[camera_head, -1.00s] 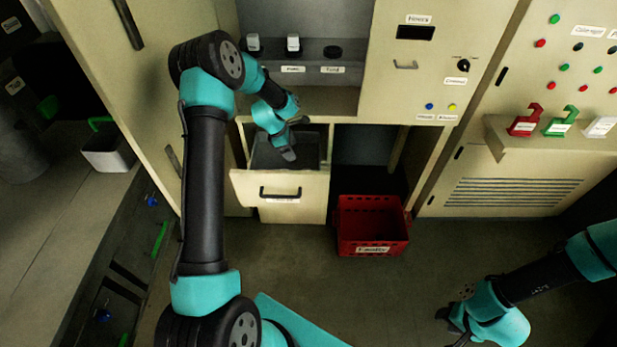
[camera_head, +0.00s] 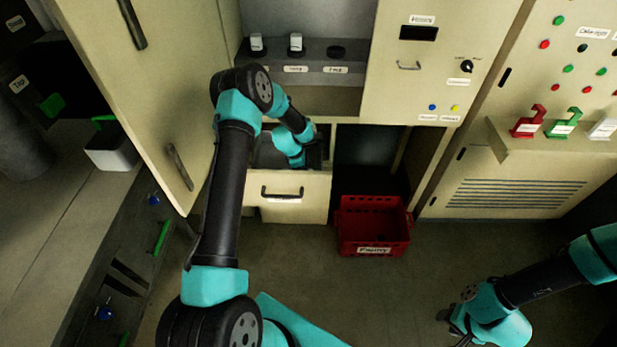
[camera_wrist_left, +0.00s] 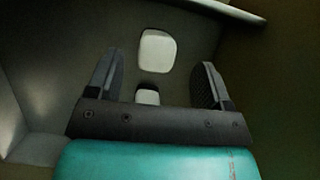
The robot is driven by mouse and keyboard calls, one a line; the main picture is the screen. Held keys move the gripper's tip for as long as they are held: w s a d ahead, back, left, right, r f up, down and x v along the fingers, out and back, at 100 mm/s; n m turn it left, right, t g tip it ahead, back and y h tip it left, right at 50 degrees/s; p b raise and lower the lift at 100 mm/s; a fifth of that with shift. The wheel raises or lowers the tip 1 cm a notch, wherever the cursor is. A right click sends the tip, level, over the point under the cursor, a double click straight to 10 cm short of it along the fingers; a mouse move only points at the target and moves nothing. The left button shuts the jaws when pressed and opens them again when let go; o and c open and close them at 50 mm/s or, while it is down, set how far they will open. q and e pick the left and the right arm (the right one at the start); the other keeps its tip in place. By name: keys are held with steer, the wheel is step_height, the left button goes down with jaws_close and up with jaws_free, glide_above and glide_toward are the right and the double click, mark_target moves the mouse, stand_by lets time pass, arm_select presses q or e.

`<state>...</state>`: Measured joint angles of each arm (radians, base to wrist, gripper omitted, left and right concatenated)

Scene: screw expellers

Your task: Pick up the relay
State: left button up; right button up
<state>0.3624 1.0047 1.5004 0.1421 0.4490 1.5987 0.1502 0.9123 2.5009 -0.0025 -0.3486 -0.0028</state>
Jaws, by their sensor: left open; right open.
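In the left wrist view a white, rounded block (camera_wrist_left: 157,50), which looks like the relay, lies on the dark drawer floor. A smaller white part (camera_wrist_left: 147,95) shows below it, partly hidden by my gripper. My left gripper (camera_wrist_left: 155,84) is open, with a finger on either side of the white parts and none visibly touching them. In the head view my left gripper (camera_head: 314,155) reaches down into the open drawer (camera_head: 287,197), and the arm hides the relay. My right gripper (camera_head: 450,322) is open and empty at the lower right, above the floor.
Two white-topped relays (camera_head: 257,46) and a dark empty-looking socket (camera_head: 336,52) sit on the labelled shelf above the drawer. A red crate (camera_head: 373,232) stands on the floor to the drawer's right. The cabinet door (camera_head: 150,90) stands open at left.

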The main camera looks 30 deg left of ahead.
arm_select(q)
steer(key=shift+x, duration=2.6)
steer(key=shift+w+a, duration=0.1)
steer(key=shift+w, duration=0.05)
steer(key=c, duration=1)
steer(key=shift+r, duration=0.1)
step_height(320, 180, up, 10)
steer(key=shift+f, duration=0.1)
